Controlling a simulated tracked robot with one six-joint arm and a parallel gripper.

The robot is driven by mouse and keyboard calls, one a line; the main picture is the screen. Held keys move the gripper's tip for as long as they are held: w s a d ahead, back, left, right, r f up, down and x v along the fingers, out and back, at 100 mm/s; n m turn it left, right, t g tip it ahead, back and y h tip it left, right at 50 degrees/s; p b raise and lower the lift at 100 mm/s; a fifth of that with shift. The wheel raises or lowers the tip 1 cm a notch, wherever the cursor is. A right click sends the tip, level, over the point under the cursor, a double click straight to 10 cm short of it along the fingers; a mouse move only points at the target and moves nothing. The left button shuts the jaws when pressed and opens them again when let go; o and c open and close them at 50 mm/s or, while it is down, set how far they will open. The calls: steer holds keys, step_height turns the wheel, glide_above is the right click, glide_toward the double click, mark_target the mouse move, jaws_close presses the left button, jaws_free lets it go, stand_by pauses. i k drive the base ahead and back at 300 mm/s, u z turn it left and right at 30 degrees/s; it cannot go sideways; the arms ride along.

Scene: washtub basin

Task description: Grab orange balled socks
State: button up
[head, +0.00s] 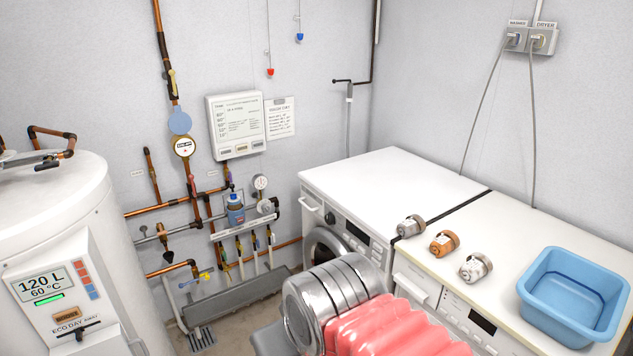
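The orange balled socks (444,243) lie on the top of the right white machine (520,238), close to its front edge. They sit in a row between a grey sock ball (410,226), farther back, and a pale grey sock ball (475,268), nearer. Small gaps separate the three. Nothing covers the orange ball. My arm shows at the bottom centre as metal rings and a coral ribbed sleeve, in front of the machines and short of the socks in the picture. My gripper's fingers are not visible.
A blue washtub (535,312) stands on the right machine, to the right of the sock balls. The left machine's top (395,180) is bare. A white water heater (50,215) stands at the left. Copper pipes and a grey trough (235,300) run along the back wall.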

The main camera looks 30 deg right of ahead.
mark_target(450, 241)
steer(key=z, duration=0.6)
steer(key=i, duration=0.95)
steer(key=z, duration=0.55)
